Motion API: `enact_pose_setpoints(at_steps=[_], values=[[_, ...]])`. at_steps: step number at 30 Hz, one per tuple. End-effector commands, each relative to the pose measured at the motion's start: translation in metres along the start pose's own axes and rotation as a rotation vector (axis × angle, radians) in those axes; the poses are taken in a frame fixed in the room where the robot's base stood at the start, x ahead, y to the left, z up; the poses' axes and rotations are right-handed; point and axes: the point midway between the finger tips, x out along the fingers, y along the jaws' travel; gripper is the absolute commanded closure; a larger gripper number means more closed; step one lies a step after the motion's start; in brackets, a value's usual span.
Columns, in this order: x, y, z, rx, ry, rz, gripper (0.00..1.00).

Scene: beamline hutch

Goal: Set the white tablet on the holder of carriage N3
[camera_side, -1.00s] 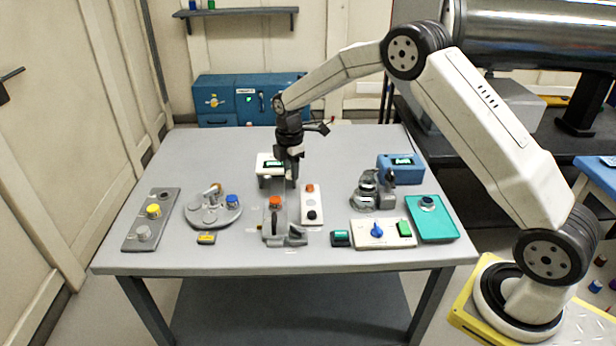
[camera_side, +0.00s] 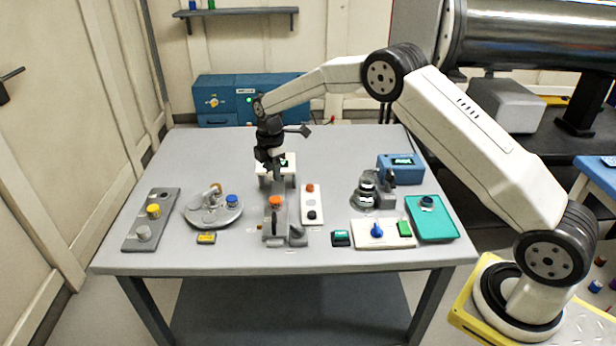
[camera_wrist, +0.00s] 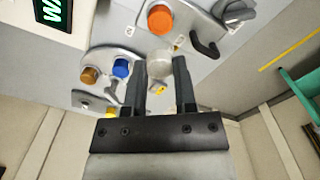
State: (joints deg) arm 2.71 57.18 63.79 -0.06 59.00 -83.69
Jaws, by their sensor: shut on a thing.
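My gripper (camera_wrist: 162,88) is shut on a pale whitish-grey round piece (camera_wrist: 160,66), which shows between the fingertips in the wrist view; it looks like the white tablet. In the side view my gripper (camera_side: 276,176) hangs above the table, in front of a small white stand with a display (camera_side: 289,164). The held piece is hard to make out there. Below it is a grey device with an orange cap (camera_side: 275,201); the cap also shows in the wrist view (camera_wrist: 159,18). I cannot read any N3 label, so I cannot tell which carriage is N3.
A round grey plate (camera_side: 202,218) with a blue piece (camera_side: 231,200) is to the left. A grey bar (camera_side: 133,240) with a yellow piece (camera_side: 153,210) lies farther left. A white strip (camera_side: 312,202) and a teal tray (camera_side: 442,232) are to the right. The table's back left is clear.

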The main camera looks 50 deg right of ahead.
Motion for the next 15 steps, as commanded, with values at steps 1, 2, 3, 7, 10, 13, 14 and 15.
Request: enact_pose_setpoints(at_steps=[1, 2, 3, 7, 10, 13, 14, 15], values=[[0.003, 0.0, 0.0, 0.0, 0.0, -0.001, 1.0], [0.005, 0.0, 0.0, 0.0, 0.0, -0.002, 1.0], [0.007, 0.0, 0.0, 0.0, 0.0, -0.002, 1.0], [0.015, 0.0, 0.0, 0.0, 0.0, -0.001, 1.0], [0.022, 0.0, 0.0, 0.0, 0.0, -0.001, 1.0], [0.029, 0.0, 0.0, 0.0, 0.001, 0.0, 1.0], [0.031, 0.0, 0.0, 0.0, 0.001, 0.0, 1.0], [0.034, 0.0, 0.0, 0.0, 0.001, 0.0, 1.0]])
